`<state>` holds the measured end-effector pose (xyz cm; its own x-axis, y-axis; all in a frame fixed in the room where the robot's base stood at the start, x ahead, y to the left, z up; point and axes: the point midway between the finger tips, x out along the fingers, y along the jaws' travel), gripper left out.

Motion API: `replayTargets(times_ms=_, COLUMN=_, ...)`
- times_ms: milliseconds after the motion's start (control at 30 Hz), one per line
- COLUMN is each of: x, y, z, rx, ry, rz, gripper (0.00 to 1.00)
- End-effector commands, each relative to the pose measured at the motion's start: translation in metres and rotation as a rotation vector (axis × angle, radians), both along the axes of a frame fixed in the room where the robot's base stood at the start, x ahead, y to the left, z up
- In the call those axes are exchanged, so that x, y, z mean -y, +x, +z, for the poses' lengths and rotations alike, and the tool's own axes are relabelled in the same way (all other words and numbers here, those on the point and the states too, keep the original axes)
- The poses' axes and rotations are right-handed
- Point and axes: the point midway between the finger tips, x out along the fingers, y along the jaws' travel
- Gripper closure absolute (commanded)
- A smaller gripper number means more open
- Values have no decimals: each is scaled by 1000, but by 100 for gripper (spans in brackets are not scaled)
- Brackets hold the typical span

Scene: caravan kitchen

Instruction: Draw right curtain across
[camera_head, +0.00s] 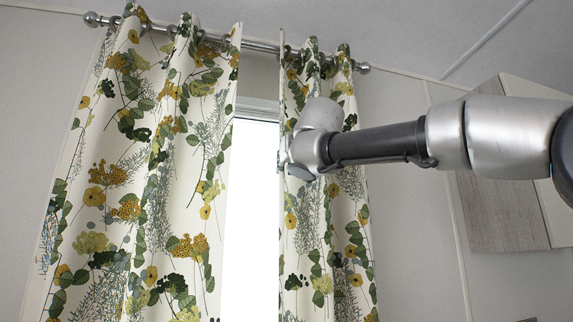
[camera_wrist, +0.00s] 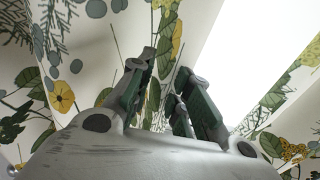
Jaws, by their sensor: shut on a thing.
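The right curtain (camera_head: 330,240), cream with green and yellow flowers, hangs in folds from the rod on the right side of the window. The left curtain (camera_head: 140,190), with the same print, covers a broad stretch on the left. A bright strip of window shows between them. My gripper (camera_wrist: 167,82) is at the left, inner edge of the right curtain, with curtain cloth (camera_wrist: 95,45) running in between its fingers, and is shut on it. In the head view my wrist hides part of the curtain and most of the fingers.
A metal curtain rod (camera_head: 262,47) with round end knobs runs above both curtains. A wood-fronted wall cabinet (camera_head: 500,205) stands to the right, behind my arm. The window gap (camera_head: 254,200) is clear of objects.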

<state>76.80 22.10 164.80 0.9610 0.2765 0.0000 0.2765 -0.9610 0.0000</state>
Motion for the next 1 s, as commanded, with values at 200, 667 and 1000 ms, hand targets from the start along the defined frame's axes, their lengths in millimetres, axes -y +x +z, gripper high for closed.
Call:
replayTargets(times_ms=200, x=-28, y=-7, z=-1, rx=-2, ry=-2, rz=6, gripper=100)
replayTargets(times_ms=667, x=-117, y=-34, z=0, rx=0, ry=0, rz=1, gripper=100)
replayTargets(times_ms=1000, x=-119, y=-35, z=0, rx=1, ry=1, rz=5, gripper=76)
